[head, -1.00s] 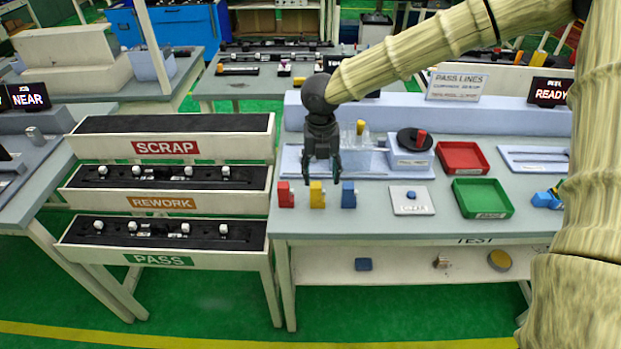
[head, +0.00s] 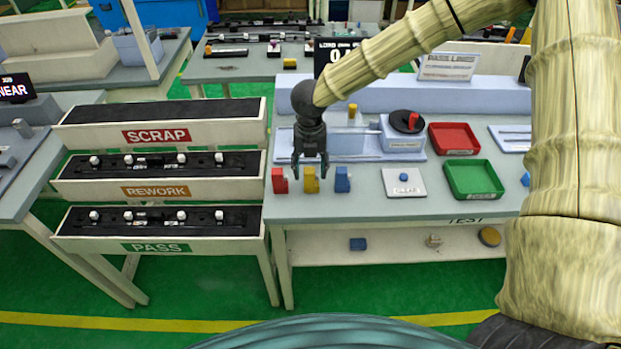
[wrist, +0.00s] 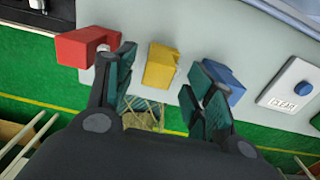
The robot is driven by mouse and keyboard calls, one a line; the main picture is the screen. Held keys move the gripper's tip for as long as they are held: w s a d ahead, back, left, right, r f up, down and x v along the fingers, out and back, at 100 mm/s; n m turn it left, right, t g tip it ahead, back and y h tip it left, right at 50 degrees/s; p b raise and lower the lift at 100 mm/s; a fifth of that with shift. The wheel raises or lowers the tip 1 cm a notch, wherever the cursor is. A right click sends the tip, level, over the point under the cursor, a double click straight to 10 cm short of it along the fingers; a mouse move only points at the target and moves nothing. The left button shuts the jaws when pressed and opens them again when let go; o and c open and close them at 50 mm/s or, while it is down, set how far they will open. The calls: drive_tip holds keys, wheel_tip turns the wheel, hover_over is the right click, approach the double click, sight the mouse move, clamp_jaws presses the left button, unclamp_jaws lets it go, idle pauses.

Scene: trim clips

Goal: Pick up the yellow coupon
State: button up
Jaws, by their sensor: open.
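The yellow coupon (head: 311,181) is a small stepped block standing near the front edge of the test table, between a red block (head: 279,180) and a blue block (head: 343,180). My gripper (head: 311,168) points down just above and behind it in the head view, jaws open and empty. In the wrist view, the yellow coupon (wrist: 161,66) shows between the open fingers (wrist: 163,78), slightly beyond the tips. The red block (wrist: 88,46) is by the left finger and the blue block (wrist: 222,80) is partly hidden behind the right finger.
The CLEAR button plate (head: 404,183), a green tray (head: 473,180) and a red tray (head: 453,138) lie to the right. A pale fixture (head: 350,143) stands behind. SCRAP, REWORK and PASS racks (head: 160,190) stand left. The table's front edge is close.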

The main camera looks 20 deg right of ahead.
sight(312, 180)
drive_tip(key=shift+f+p, duration=0.6)
drive_tip(key=shift+f, duration=1.2)
drive_tip(key=shift+c, duration=0.2)
drive_tip(key=shift+a, duration=0.1)
drive_tip(key=c, duration=1.1)
